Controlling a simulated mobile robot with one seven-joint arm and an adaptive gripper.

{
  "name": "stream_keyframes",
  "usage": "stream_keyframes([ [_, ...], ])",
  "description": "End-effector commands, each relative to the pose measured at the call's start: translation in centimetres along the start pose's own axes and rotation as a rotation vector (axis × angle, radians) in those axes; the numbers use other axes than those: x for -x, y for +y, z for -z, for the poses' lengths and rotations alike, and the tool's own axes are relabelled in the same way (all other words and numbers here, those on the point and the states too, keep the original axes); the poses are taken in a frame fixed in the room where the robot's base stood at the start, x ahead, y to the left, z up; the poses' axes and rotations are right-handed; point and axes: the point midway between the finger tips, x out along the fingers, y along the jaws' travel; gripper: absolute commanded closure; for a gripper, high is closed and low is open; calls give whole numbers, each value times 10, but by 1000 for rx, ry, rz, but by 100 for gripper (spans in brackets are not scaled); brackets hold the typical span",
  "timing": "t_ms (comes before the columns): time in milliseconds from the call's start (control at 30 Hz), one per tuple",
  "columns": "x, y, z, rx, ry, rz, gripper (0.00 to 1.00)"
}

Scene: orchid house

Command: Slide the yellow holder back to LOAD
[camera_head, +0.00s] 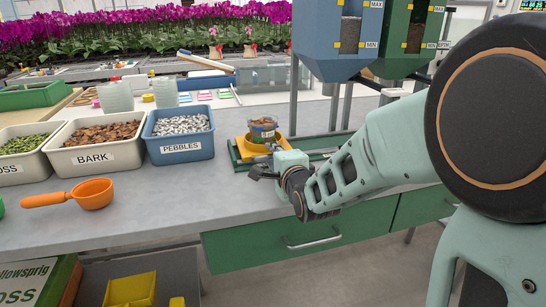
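The yellow holder (243,151) sits on a green base (236,163) on the grey bench, just left of the hopper stand. A clear jar (262,129) with brown contents stands upright in it. My gripper (264,158) is at the front right of the holder, very close to it. Its fingers partly hide the holder's front. I cannot tell whether they touch it or how far apart they are. No LOAD mark can be read in this view.
A blue hopper (333,40) and a green hopper (408,42) hang above and behind the holder.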

Motion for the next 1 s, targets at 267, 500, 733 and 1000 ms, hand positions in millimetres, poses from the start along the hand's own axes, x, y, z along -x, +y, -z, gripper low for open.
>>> stream_keyframes([
  [267, 17, -2, 1, 0, 2, 2, 74],
  [500, 51, -1, 0, 2, 2, 2, 74],
  [733, 71, 0, 0, 0, 0, 1, 74],
  [1000, 75, 0, 0, 1, 0, 1, 74],
])
